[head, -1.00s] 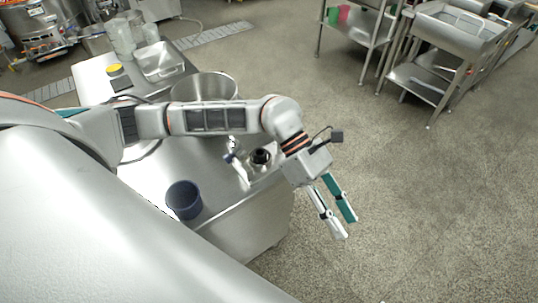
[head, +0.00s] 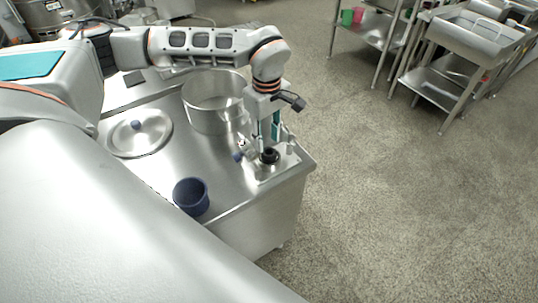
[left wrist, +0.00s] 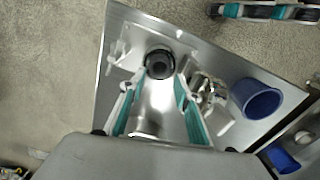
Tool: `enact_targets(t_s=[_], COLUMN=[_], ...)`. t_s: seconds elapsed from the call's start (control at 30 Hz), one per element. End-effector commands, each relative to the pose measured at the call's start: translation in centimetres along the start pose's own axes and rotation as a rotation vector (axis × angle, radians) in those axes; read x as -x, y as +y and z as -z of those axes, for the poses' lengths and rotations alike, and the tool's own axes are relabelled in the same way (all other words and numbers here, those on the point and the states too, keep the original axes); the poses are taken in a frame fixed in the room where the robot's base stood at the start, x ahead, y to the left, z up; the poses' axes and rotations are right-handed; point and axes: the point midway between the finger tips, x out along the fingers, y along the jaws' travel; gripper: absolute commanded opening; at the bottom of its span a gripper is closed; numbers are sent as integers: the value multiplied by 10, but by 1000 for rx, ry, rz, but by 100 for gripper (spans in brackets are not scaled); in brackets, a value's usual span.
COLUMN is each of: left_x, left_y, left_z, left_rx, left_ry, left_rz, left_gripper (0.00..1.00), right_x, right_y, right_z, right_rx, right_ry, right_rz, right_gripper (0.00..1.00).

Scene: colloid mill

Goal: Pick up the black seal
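The black seal (head: 270,156) is a dark ring near the right corner of the steel table. It also shows in the left wrist view (left wrist: 159,65), with a dark round opening. My left gripper (head: 267,138) points down just above and behind the seal. In the left wrist view my left gripper (left wrist: 158,84) is open, its two teal-lined fingers apart, with the seal just beyond the fingertips and nothing between them. A teal and black arm part (left wrist: 265,11) at the top edge of the left wrist view looks like my right gripper; its opening cannot be made out.
Metal fittings with a blue knob stand beside the seal. A blue cup (head: 190,197) stands at the table's front edge. A large steel pot (head: 212,118) and a round lid (head: 138,134) are behind. Steel trolleys (head: 450,85) stand far right; the floor between is clear.

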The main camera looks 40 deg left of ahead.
Motion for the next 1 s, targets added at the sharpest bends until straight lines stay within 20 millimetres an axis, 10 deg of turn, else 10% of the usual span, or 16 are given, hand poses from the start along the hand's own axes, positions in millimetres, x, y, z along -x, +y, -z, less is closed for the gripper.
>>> enact_targets(t_s=[0.37,1.0], left_x=[-47,-48], left_y=[1,2], left_z=[-4,-4], left_rx=[0,0], left_ry=[-2,-1], left_rz=[2,-1], left_gripper=[32,13], right_x=[-3,-4], right_y=[2,3], right_z=[-2,1], right_rx=[6,6], right_ry=[2,7], right_rz=[-4,-6], right_gripper=[40,40])
